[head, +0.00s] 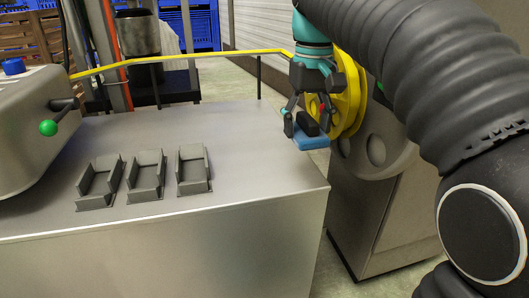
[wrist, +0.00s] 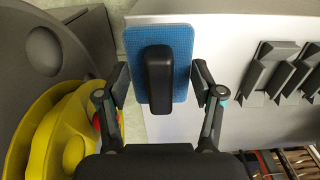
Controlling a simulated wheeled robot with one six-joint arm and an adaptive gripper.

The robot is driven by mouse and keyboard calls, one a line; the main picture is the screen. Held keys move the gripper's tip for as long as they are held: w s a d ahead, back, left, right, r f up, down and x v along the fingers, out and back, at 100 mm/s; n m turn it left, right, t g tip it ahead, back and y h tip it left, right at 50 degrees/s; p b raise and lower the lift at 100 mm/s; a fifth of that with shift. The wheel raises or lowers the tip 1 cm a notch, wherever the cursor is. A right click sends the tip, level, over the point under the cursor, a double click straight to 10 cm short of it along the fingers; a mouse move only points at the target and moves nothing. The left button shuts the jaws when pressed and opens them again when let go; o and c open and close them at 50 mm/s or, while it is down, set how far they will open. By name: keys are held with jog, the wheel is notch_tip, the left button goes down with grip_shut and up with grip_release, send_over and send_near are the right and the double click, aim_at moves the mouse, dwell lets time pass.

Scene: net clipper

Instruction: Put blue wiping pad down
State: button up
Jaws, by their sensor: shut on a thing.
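The blue wiping pad (head: 311,141) has a dark block-shaped handle (head: 307,124) on top. My gripper (head: 307,112) is shut on it and holds it at the right end of the metal table, with the blue side facing down. I cannot tell whether the pad touches the tabletop. In the wrist view the blue pad (wrist: 182,50) lies between the two fingers (wrist: 160,85), with its handle (wrist: 158,68) in the middle. The pad overlaps the table's edge there.
The metal table (head: 240,130) carries three grey holders (head: 146,175), all looking empty. A yellow wheel (head: 350,95) and grey machine body stand right of the table. The table's right half is clear.

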send_over(270, 161)
notch_tip(270, 161, down, 7)
jog(key=shift+f, duration=0.1)
jog(key=shift+f+b, duration=0.6)
jog(key=shift+f, duration=1.4)
jog(key=shift+f, duration=0.1)
jog(key=o, duration=1)
